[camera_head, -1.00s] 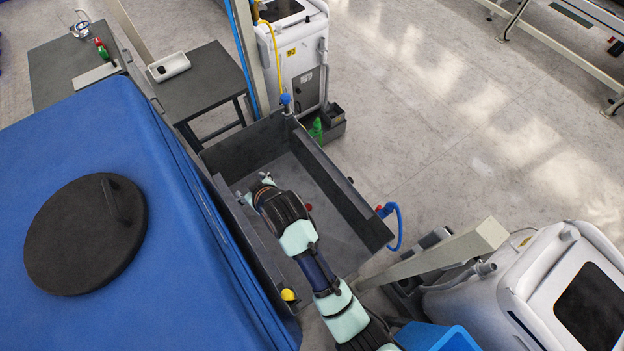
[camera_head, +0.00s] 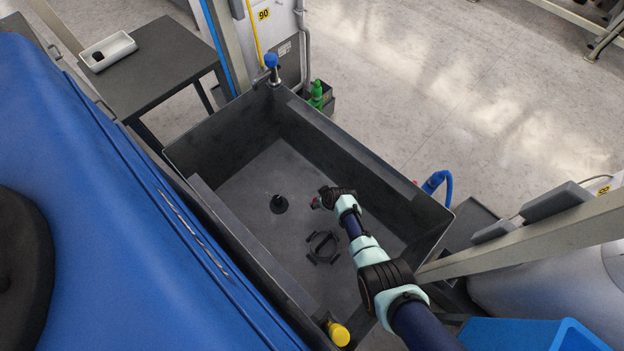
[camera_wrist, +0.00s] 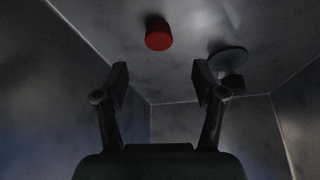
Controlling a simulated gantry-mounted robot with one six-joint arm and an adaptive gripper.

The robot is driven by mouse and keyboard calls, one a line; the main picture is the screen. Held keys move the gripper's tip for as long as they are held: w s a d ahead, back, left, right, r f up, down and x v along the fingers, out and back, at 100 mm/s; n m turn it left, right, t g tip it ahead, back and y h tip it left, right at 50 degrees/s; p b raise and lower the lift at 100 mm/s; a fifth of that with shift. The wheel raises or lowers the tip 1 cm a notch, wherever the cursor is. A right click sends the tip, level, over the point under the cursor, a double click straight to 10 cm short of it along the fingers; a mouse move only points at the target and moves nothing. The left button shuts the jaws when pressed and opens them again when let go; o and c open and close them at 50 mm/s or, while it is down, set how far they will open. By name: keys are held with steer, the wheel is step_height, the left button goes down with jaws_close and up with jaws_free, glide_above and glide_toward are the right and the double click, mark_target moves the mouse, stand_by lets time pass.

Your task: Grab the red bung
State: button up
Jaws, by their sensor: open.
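The red bung (camera_wrist: 158,34) shows at the top middle of the wrist view, on the grey floor of the basin (camera_head: 245,190). My gripper (camera_wrist: 160,84) is open and empty. Its two dark fingers stand apart, with the bung beyond their tips, roughly centred between them and not touched. In the head view, my gripper end (camera_head: 319,201) is small and dark inside the basin, right of the middle. The bung cannot be made out clearly there.
A dark ring-shaped thing (camera_head: 323,247) shows on the basin floor. Basin walls surround my arm. A yellow knob (camera_head: 339,333) is at the near edge.

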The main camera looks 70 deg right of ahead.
steer(key=shift+d+f+b, duration=0.1)
steer(key=shift+f+b, duration=0.45)
steer(key=shift+f, duration=0.35)
steer(key=shift+w+d+f+b, duration=0.1)
steer(key=shift+w+f+b, duration=0.1)
steer(key=shift+f+b, duration=0.1)
steer(key=shift+w, duration=0.1)
steer(key=b+x, duration=0.2)
steer(key=b, duration=0.1)
steer(key=b+x, duration=0.1)
steer(key=x, duration=0.1)
steer(key=shift+s+f, duration=0.2)
steer(key=shift+s, duration=0.1)
steer(key=shift+w+f+b, duration=0.25)
steer(key=shift+f+b, duration=0.1)
steer(key=shift+b, duration=0.25)
steer(key=shift+r, duration=0.1)
steer(key=c, duration=1.1)
